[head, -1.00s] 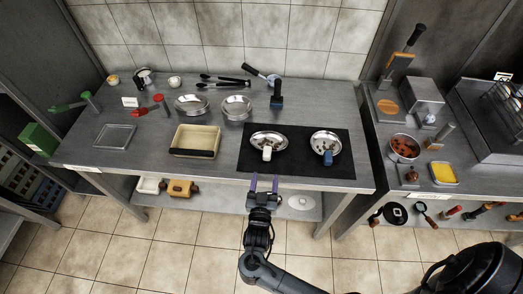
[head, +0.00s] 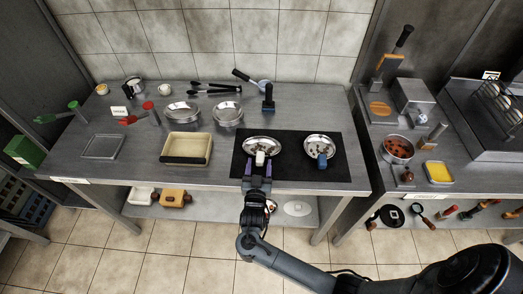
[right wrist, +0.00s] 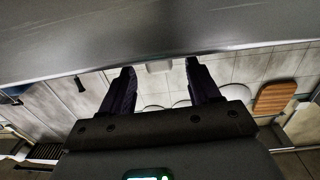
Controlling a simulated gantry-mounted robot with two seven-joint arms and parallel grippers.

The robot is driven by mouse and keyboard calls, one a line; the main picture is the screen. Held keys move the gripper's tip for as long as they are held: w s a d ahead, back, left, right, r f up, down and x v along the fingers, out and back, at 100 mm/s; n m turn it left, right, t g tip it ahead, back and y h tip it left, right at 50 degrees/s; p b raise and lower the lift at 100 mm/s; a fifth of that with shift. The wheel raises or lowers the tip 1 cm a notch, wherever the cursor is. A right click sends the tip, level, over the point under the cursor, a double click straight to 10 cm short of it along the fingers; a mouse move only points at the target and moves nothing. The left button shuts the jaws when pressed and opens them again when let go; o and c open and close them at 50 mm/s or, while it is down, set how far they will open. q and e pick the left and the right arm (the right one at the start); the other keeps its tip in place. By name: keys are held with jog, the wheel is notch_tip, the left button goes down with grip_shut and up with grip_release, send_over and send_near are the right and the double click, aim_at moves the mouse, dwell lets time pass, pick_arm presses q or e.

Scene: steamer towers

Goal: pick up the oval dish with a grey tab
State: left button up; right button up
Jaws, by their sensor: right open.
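Two shiny oval dishes lie on a black mat (head: 290,174). The left dish (head: 254,144) has a pale tab (head: 261,158), whitish to light grey, at its front edge. The right dish (head: 317,141) has a blue tab (head: 322,161). My right gripper (head: 257,174) is open and empty at the front edge of the mat, just in front of the pale tab. In the right wrist view its two dark fingers (right wrist: 160,70) stand apart, with a small pale grey block (right wrist: 158,66) beyond them that I cannot identify surely. My left gripper is out of view.
A cream rectangular tray (head: 187,159) stands left of the mat. Two round metal dishes and tongs (head: 212,88) lie behind, with a dark-handled tool (head: 268,98) behind the mat. The counter's front edge (head: 215,184) runs below my right gripper.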

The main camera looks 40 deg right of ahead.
aim_at(259, 162)
jog(key=x, duration=0.3)
jog(key=shift+w+d, duration=0.1)
jog(key=shift+w, duration=0.05)
jog(key=shift+c, duration=0.3)
grip_shut()
